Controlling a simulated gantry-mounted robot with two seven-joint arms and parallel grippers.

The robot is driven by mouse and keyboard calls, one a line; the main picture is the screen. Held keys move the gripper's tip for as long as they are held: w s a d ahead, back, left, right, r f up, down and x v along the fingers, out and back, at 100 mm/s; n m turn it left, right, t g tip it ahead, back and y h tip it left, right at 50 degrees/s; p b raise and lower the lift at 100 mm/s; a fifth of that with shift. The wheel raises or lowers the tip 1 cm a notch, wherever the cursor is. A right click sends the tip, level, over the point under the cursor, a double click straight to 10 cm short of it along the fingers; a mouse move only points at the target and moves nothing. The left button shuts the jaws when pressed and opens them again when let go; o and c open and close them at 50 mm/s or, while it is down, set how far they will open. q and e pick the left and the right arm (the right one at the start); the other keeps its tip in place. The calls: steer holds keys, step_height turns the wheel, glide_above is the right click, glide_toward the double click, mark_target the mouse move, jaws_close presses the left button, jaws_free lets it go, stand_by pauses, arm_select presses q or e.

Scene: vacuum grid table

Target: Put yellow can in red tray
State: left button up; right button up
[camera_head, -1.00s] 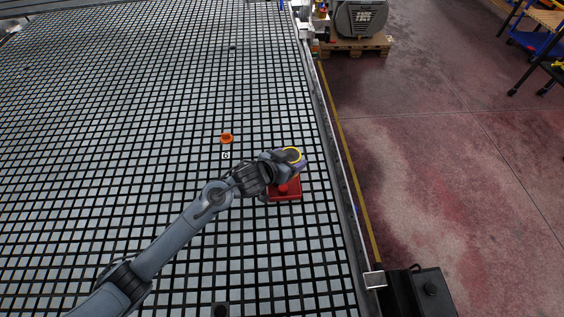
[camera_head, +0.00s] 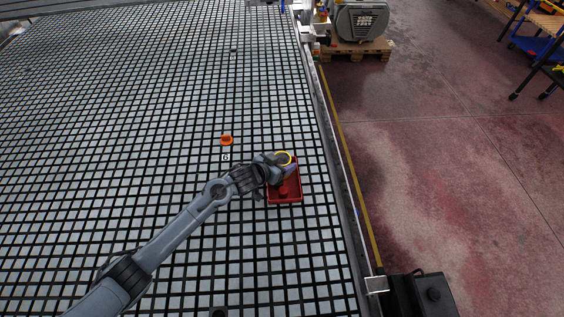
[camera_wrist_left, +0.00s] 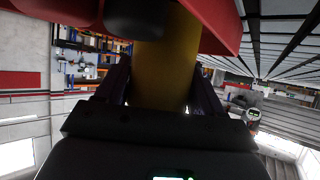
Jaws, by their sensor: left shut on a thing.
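The red tray (camera_head: 297,196) lies on the grid table near its right edge. A small red object (camera_head: 283,191) sits in its near part. My left gripper (camera_head: 279,166) is shut on the yellow can and holds it at the far part of the tray. Only the can's yellow rim (camera_head: 284,153) shows clearly in the head view. In the left wrist view the can (camera_wrist_left: 165,70) stands between the two fingers, and its end meets or is hidden by the red tray (camera_wrist_left: 222,25). I cannot tell whether the can touches the tray floor. My right gripper is not in view.
An orange ring-like object (camera_head: 226,140) lies left of the tray, with a small white marker (camera_head: 225,157) below it. A dark rounded shape (camera_wrist_left: 136,18) is close to the can in the wrist view. The grid around the tray is mostly clear.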

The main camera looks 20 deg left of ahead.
arm_select(q)
steer(key=shift+w, duration=0.1)
steer(key=shift+f, duration=0.1)
steer(key=o, duration=1.2)
